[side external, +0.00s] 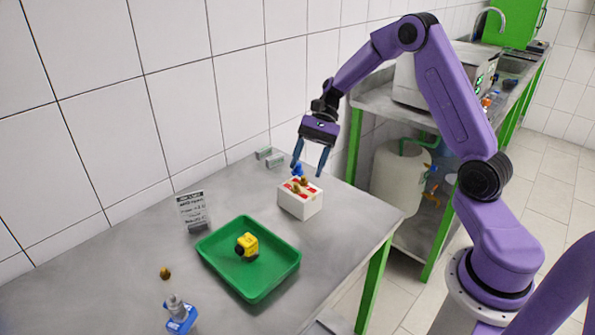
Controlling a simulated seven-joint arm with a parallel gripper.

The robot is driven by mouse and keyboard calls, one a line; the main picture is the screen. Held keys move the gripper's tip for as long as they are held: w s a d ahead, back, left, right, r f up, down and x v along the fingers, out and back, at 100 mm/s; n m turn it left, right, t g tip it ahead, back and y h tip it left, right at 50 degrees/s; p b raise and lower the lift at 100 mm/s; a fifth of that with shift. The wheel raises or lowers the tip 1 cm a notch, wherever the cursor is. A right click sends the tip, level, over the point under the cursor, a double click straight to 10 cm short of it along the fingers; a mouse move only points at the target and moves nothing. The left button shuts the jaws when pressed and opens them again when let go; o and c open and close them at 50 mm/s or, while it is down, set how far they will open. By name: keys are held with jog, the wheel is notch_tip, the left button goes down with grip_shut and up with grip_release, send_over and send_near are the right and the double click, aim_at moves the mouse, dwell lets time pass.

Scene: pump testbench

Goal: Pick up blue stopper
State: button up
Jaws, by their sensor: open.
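The blue stopper (297,169) stands at the top of the white box (300,205), near its back left edge. My gripper (309,172) is above the box with its two blue fingers pointing down and spread apart. The left fingertip is close to the blue stopper, and the right one is to the right of it. The view is too small to tell whether a finger touches the stopper. Nothing shows held between the fingers.
Brass-coloured pieces (300,184) sit on the box's red and white top. A green tray (265,285) holds a yellow part (248,243). A sign (193,210), a brass piece (165,273) and a blue-based device (179,315) stand left. Small grey blocks (270,157) are behind.

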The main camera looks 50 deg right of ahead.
jog(key=w+d+f+m+t+y, duration=0.1)
jog(key=w+d+f+m+t, duration=0.15)
jog(key=d, duration=0.35)
jog(key=w+d+f+m+t+y, duration=0.1)
jog(key=w+d+m+t, duration=0.1)
jog(key=w+d+m, duration=0.3)
jog(key=m+t+y, duration=0.1)
jog(key=m+t, duration=0.3)
send_near(295, 172)
jog(key=w+a, duration=0.1)
jog(key=a, duration=0.1)
jog(key=w+a+f, duration=0.1)
jog(key=w+a, duration=0.1)
jog(key=shift+w, duration=0.3)
jog(key=x, duration=0.4)
jog(key=shift+s+a, duration=0.15)
jog(key=shift+s, duration=0.15)
jog(key=shift+w+a+f, duration=0.2)
jog(key=shift+w+a, duration=0.1)
jog(key=shift+a, duration=0.2)
jog(key=c, duration=1.1)
